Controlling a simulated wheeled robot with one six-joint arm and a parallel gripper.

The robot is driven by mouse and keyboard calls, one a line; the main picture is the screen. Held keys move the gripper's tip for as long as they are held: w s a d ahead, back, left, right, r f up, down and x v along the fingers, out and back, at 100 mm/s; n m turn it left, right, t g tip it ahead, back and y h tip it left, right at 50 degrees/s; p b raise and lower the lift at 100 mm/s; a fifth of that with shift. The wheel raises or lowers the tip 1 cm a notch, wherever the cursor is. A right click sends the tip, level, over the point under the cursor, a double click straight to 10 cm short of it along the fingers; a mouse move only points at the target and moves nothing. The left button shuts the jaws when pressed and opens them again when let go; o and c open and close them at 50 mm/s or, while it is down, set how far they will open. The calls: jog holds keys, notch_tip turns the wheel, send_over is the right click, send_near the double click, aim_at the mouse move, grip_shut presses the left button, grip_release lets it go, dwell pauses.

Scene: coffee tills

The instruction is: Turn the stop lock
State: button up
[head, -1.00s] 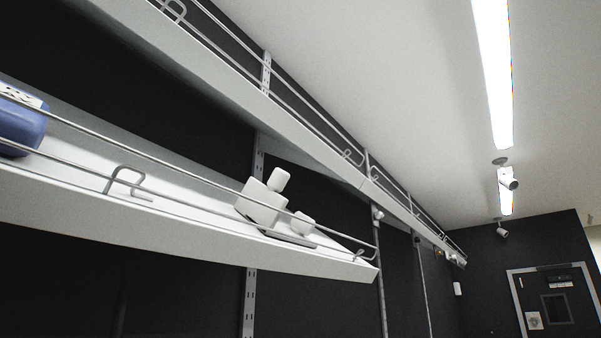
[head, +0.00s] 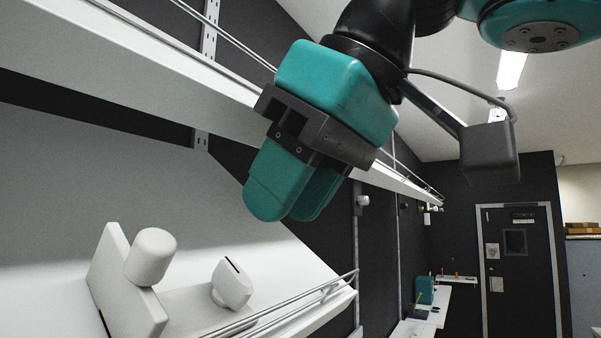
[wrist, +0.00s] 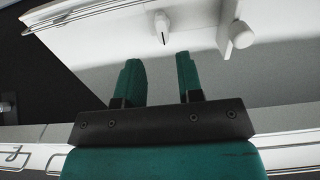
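A white fixture stands on the shelf at lower left of the head view. It has an upright block (head: 118,285) with a rounded cylindrical knob (head: 150,257) on it. A smaller white knob with a dark slot (head: 231,284) sits to the right on a low base. I cannot tell which one is the stop lock. The wrist view shows the slotted knob (wrist: 161,27) and the round knob (wrist: 240,35) beyond the fingertips. My gripper (head: 291,200), with teal fingers, is above and right of the fixture, apart from it. In the wrist view its fingers (wrist: 160,75) are spread and empty.
A wire rail (head: 290,312) runs along the front edge of the shelf (head: 60,180). An upper shelf (head: 150,75) is close behind and above my gripper. A dark door (head: 517,262) stands far right. The space right of the shelf end looks open.

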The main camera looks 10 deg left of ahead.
aim_at(238, 272)
jog(key=b+x, duration=0.3)
jog(key=x, duration=0.4)
jog(key=shift+a+f+b, duration=0.2)
jog(key=shift+f+b, duration=0.05)
jog(key=shift+b, duration=0.1)
jog(key=c, duration=0.6)
jog(key=shift+o, duration=0.2)
jog(key=n, duration=0.5)
jog(key=shift+n, duration=0.3)
jog(key=n, duration=0.3)
jog(key=shift+n, duration=0.3)
jog(key=n, duration=0.3)
jog(key=shift+n, duration=0.4)
jog(key=n, duration=0.4)
jog(key=shift+n, duration=0.4)
jog(key=o, duration=0.8)
